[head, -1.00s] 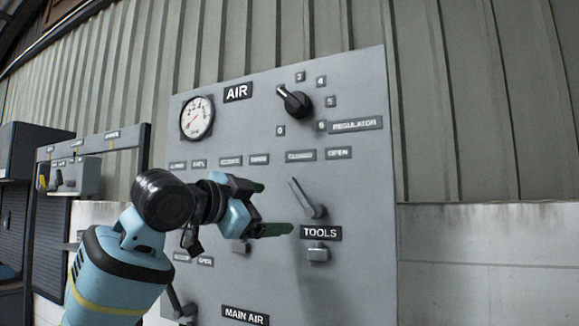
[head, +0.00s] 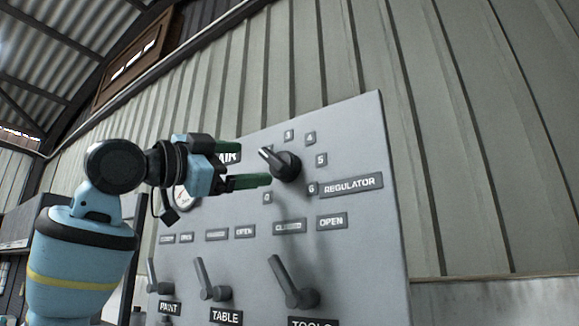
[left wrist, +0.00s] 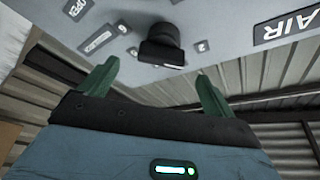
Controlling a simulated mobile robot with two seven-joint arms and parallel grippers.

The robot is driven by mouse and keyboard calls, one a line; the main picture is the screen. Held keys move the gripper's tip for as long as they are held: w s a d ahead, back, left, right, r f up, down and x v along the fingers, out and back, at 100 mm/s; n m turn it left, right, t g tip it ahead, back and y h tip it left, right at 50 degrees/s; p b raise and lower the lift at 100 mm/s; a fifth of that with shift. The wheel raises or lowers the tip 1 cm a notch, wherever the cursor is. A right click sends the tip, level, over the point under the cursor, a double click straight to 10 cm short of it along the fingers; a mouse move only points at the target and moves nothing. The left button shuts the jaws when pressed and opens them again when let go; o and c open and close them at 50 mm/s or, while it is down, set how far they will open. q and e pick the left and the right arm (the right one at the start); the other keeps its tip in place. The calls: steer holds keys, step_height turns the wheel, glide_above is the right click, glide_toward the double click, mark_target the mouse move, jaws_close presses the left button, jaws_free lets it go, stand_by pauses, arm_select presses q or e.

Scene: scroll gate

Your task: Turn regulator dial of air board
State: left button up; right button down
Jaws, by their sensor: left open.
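The grey air board (head: 360,240) stands against the wall. Its regulator dial (head: 287,165), a black knob with a light pointer mark, sits near the top, ringed by number plates and beside the REGULATOR label (head: 351,186). The pointer aims up and left. My left gripper (head: 256,164) is open, its green fingers pointing right toward the dial, just to its left in the picture; they look apart from it. In the left wrist view the dial (left wrist: 162,47) lies beyond and between the open fingers. The gripper hides most of the gauge (head: 181,199) and part of the AIR label.
Lever handles for PAINT (head: 153,277), TABLE (head: 205,281) and TOOLS (head: 291,284) stick out from the lower board. Small OPEN and CLOSED plates sit above them. The corrugated wall (head: 480,150) is bare right of the board.

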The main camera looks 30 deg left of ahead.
mark_target(268, 160)
arm_select(q)
steer(key=shift+x, duration=3.5)
steer(key=shift+r, duration=0.2)
steer(key=shift+c, duration=0.3)
steer(key=c, duration=0.9)
